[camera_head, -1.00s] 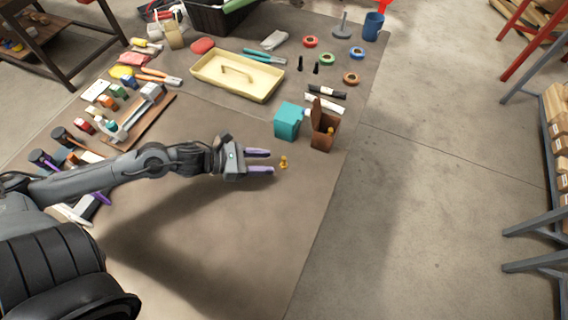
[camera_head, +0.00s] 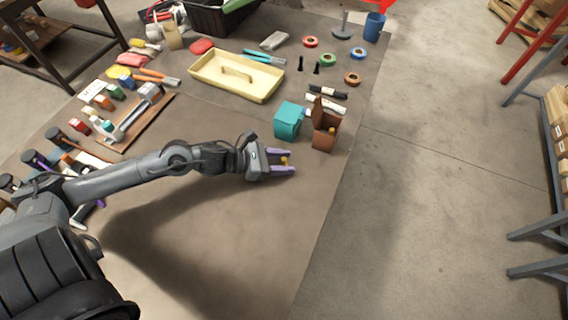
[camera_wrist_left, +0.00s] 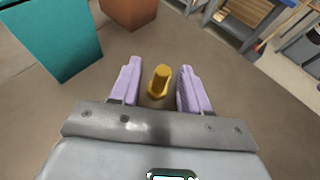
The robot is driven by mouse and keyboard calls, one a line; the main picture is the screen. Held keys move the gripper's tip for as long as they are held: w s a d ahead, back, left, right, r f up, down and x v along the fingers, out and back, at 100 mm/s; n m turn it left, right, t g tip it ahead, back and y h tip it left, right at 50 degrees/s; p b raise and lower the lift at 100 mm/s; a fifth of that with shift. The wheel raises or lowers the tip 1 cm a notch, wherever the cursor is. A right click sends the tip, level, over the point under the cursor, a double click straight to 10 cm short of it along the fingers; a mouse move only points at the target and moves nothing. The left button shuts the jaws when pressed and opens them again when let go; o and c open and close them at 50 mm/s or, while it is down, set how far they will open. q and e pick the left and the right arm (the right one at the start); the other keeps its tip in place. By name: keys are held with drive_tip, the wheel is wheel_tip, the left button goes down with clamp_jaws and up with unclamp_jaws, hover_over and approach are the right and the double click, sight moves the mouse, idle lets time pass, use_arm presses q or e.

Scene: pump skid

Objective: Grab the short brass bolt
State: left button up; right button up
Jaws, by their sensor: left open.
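The short brass bolt (camera_head: 284,161) stands upright on the bench mat (camera_head: 230,235). My left gripper (camera_head: 292,162) is open, with its two purple fingers on either side of the bolt. In the left wrist view the bolt (camera_wrist_left: 159,80) sits between the fingertips (camera_wrist_left: 160,78), with a gap visible on both sides. A similar yellow piece (camera_head: 332,131) shows at the brown box (camera_head: 323,140). My right gripper is not seen.
A teal box (camera_head: 289,120) and the brown box stand just behind the gripper. The mat in front of the gripper is clear.

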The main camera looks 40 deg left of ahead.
use_arm(q)
drive_tip(key=shift+w+d+f, duration=0.1)
drive_tip(key=shift+w+d, duration=0.05)
drive_tip(key=shift+w, duration=0.05)
drive_tip(key=shift+c, duration=0.3)
clamp_jaws()
